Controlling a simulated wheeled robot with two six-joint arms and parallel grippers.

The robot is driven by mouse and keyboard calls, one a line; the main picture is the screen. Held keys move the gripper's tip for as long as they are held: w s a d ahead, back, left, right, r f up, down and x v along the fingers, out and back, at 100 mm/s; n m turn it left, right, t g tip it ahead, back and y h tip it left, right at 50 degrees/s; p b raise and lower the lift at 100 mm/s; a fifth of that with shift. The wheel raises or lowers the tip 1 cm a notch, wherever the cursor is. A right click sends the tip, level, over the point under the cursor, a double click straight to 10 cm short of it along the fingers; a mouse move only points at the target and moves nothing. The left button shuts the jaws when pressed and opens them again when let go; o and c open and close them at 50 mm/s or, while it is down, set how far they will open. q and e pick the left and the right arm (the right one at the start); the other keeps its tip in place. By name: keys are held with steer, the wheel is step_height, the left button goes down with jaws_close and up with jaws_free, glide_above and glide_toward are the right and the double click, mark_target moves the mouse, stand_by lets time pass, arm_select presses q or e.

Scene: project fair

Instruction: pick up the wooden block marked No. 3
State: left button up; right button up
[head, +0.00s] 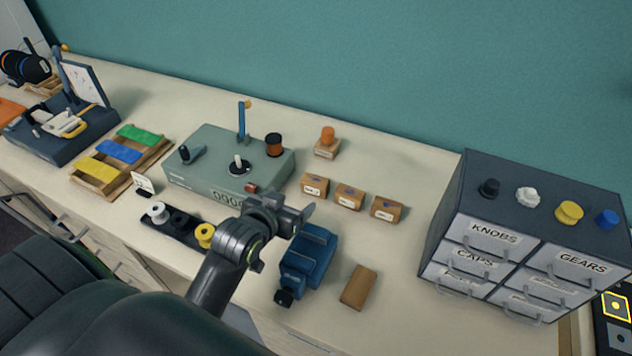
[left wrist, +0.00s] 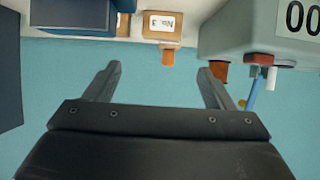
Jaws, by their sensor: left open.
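The block marked No. 3 (left wrist: 165,24) shows in the left wrist view near the top edge, its label upside down. My left gripper (head: 288,214) is above the bench, in front of the counter box and nearer than the block. In the left wrist view its fingers (left wrist: 158,72) are apart and empty, with the block beyond them. My right gripper is not in view.
Three wooden blocks (head: 349,197) stand in a row in front of the knobbed block. The green counter box (head: 205,172) stands to its left. A blue vise (head: 310,258) and a plain wooden block (head: 359,287) are nearer.

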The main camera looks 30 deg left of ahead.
arm_select(q)
steer(key=x, duration=0.3)
steer(key=p, duration=0.1)
glide_toward(314, 180)
steer(key=shift+w+d+f, duration=0.2)
steer(key=shift+w+f, duration=0.4)
steer(key=shift+w, duration=0.2)
steer(key=shift+w+f, duration=0.15)
steer(key=shift+w, duration=0.2)
steer(key=shift+w+a+f+p, duration=0.1)
steer(key=shift+w+p, duration=0.2)
steer(key=shift+w, duration=0.15)
steer(key=p+x, duration=0.1)
steer(key=x, duration=0.2)
steer(key=shift+a, duration=0.1)
steer(key=shift+w+f, duration=0.35)
steer(key=shift+w, duration=0.25)
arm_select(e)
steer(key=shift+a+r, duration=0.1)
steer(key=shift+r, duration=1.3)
arm_select(q)
steer(key=shift+c, duration=0.5)
steer(key=c, duration=0.7)
